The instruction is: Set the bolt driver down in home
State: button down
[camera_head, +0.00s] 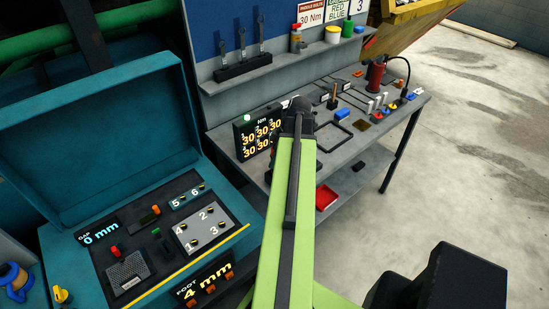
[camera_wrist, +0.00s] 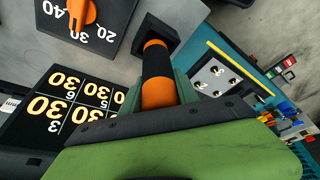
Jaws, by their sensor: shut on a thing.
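The bolt driver (camera_wrist: 157,64), an orange and black cylinder, is in my gripper (camera_wrist: 160,94) in the wrist view. The green fingers are closed on either side of its orange lower part. Its upper end is at or near a dark block, and I cannot tell whether they touch. In the head view my green arm reaches over the grey bench (camera_head: 372,148), and its dark end (camera_head: 299,108) hides the driver and the fingers. No place marked home can be made out.
A black display (camera_head: 258,136) showing several 30s stands left of my arm's end; it also shows in the wrist view (camera_wrist: 66,108). A dial (camera_wrist: 84,12) is nearby. A black square frame (camera_head: 349,138) and small parts lie to the right. A teal case (camera_head: 95,150) is at left.

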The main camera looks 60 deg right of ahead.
jog(key=c, duration=0.8)
grip_release()
jog(key=shift+c, duration=0.2)
jog(key=p+v, duration=1.6)
jog(key=v, duration=0.1)
jog(key=shift+r, duration=0.15)
